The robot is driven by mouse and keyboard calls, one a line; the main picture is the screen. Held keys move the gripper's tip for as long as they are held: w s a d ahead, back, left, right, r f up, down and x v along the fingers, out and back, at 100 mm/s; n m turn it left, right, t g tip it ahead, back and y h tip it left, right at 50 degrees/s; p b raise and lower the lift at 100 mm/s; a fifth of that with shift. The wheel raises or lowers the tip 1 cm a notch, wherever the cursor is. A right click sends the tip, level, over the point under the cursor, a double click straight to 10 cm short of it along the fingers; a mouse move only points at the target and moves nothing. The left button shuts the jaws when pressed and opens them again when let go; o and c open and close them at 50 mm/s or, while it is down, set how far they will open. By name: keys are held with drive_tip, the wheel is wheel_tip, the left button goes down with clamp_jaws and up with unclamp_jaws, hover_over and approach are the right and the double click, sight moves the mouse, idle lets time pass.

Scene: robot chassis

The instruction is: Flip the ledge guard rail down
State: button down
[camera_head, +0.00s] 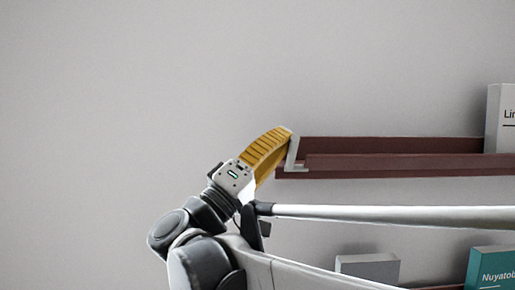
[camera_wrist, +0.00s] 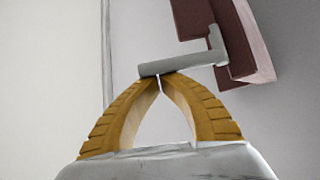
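A dark red ledge (camera_head: 400,165) runs along the grey wall. A grey bent bar (camera_head: 292,154) sits at its left end, and I take it for the guard rail's end. In the wrist view the bar (camera_wrist: 180,64) lies across the fingertips, with the ledge (camera_wrist: 238,45) to its upper right. My gripper (camera_head: 288,131) has yellow ribbed fingers and is just left of the bar. In the wrist view its fingertips (camera_wrist: 158,77) meet at the bar's lower edge. I see nothing clearly pinched between them. I cannot tell whether the tips touch the bar.
A white box (camera_head: 499,120) stands on the ledge at the right. Below are a grey box (camera_head: 368,268) and a teal box (camera_head: 490,268). A long silver bar (camera_head: 400,214) crosses beneath the ledge; I cannot tell what it belongs to. The wall left of the ledge is bare.

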sight(287, 163)
drive_tip(key=shift+s+d+f+b, duration=0.1)
drive_tip(key=shift+s+f+b, duration=0.6)
drive_tip(key=shift+f, duration=0.35)
drive_tip(key=shift+s+d+f+b, duration=0.1)
drive_tip(key=shift+s+f+b, duration=0.5)
drive_tip(key=shift+s+f, duration=0.3)
drive_tip(key=shift+s+a+f+b, duration=0.15)
drive_tip(key=shift+f+b, duration=0.2)
drive_tip(key=shift+f, duration=0.45)
